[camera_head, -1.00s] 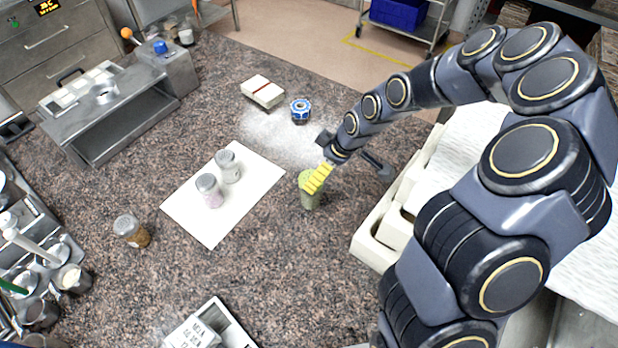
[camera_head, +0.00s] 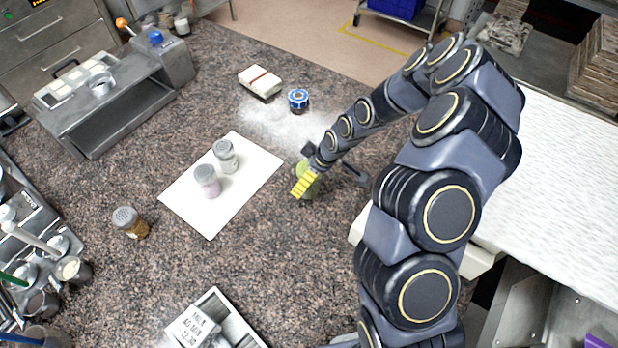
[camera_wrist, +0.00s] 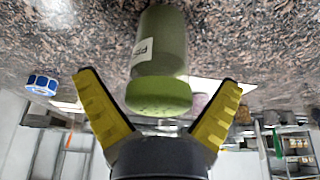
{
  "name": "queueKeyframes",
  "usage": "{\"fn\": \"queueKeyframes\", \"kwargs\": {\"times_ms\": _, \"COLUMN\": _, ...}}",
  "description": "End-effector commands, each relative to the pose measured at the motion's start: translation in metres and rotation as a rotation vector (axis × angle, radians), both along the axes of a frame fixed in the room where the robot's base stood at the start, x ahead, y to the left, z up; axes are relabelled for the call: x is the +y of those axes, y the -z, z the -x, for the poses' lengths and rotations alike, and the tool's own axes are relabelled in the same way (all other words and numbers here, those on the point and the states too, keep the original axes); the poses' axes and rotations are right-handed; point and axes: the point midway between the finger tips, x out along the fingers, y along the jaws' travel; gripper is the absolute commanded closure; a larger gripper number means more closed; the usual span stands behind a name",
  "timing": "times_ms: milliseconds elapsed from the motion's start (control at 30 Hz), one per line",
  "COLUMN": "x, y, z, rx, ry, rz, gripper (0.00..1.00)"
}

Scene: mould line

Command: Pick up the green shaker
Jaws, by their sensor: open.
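The green shaker (camera_head: 308,188) stands upright on the speckled counter, right of the white sheet. In the head view it is partly hidden behind my gripper's yellow fingers. My gripper (camera_head: 301,187) is at the shaker. In the wrist view the green shaker (camera_wrist: 160,62) shows large with a white label on its side, in line with the space between the spread yellow fingers of my gripper (camera_wrist: 157,90). The fingers are open, with a visible gap on each side of the shaker. I cannot tell how far the shaker reaches between them.
Two shakers with pale contents (camera_head: 207,181) stand on the white sheet (camera_head: 215,212). An amber shaker (camera_head: 130,222) stands farther left. A blue roll (camera_head: 298,99) and a banded block (camera_head: 260,82) lie behind. The counter in front of the green shaker is clear.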

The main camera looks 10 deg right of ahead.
Motion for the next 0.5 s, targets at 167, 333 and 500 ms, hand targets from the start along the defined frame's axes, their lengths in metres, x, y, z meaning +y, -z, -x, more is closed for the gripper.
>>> {"fn": "queueKeyframes", "kwargs": {"times_ms": 167, "x": -0.0003, "y": -0.0001, "z": 0.0000, "rx": 0.000, "ry": 0.000, "rz": 0.000, "gripper": 0.60}}
{"fn": "queueKeyframes", "kwargs": {"times_ms": 333, "x": -0.0004, "y": -0.0002, "z": 0.0000, "rx": 0.000, "ry": 0.001, "rz": 0.000, "gripper": 0.74}}
{"fn": "queueKeyframes", "kwargs": {"times_ms": 500, "x": -0.0005, "y": -0.0003, "z": -0.0001, "rx": 0.000, "ry": 0.001, "rz": 0.000, "gripper": 0.74}}
